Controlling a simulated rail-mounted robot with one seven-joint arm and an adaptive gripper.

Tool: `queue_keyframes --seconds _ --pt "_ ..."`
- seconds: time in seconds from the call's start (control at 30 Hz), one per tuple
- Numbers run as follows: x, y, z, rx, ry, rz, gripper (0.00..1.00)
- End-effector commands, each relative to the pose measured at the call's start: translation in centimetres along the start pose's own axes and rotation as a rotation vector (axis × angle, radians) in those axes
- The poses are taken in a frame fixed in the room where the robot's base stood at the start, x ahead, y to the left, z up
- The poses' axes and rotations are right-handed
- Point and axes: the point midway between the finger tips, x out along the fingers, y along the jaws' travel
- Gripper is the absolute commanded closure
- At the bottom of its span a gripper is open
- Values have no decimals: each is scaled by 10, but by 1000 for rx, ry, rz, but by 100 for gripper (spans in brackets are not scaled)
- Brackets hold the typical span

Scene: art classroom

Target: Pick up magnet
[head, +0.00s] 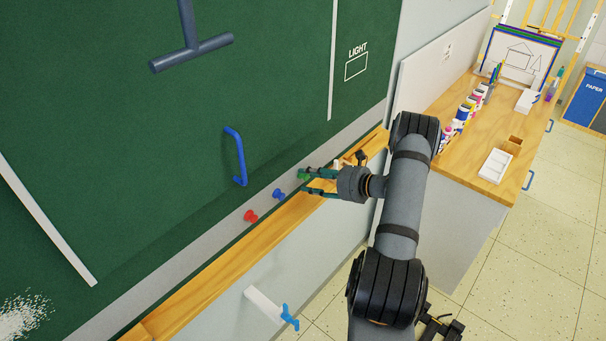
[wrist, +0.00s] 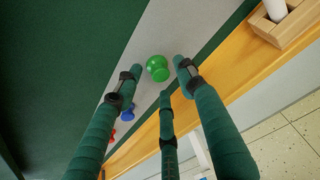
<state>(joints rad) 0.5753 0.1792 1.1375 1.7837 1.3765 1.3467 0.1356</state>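Three push-pin-shaped magnets sit on the grey strip below the green board: a red magnet (head: 250,216), a blue magnet (head: 279,194) and a green magnet (head: 303,176). My gripper (head: 305,181) is at the green magnet, fingers spread and pointing toward the strip. In the wrist view, the green magnet (wrist: 157,68) lies near the tips of the open green fingers, with space around it. The blue magnet (wrist: 128,112) and red magnet (wrist: 113,133) show farther down, partly behind or beside the left finger. I cannot tell whether any finger touches the green magnet.
A wooden ledge (head: 232,245) runs just below the strip. A wooden holder with a white cylinder (wrist: 276,8) stands on it near my gripper. A blue handle (head: 237,155) sticks out of the board above the magnets. A side counter (head: 470,150) with bottles stands right.

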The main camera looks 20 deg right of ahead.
Motion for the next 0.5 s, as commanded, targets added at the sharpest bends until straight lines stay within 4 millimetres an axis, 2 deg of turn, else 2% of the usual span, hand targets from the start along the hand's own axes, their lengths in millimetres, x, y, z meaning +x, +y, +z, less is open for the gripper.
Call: queue_keyframes --seconds 0.07,0.5 --pt "0 0 0 0 0 0 62" --pt "-1 0 0 1 0 -1 88"
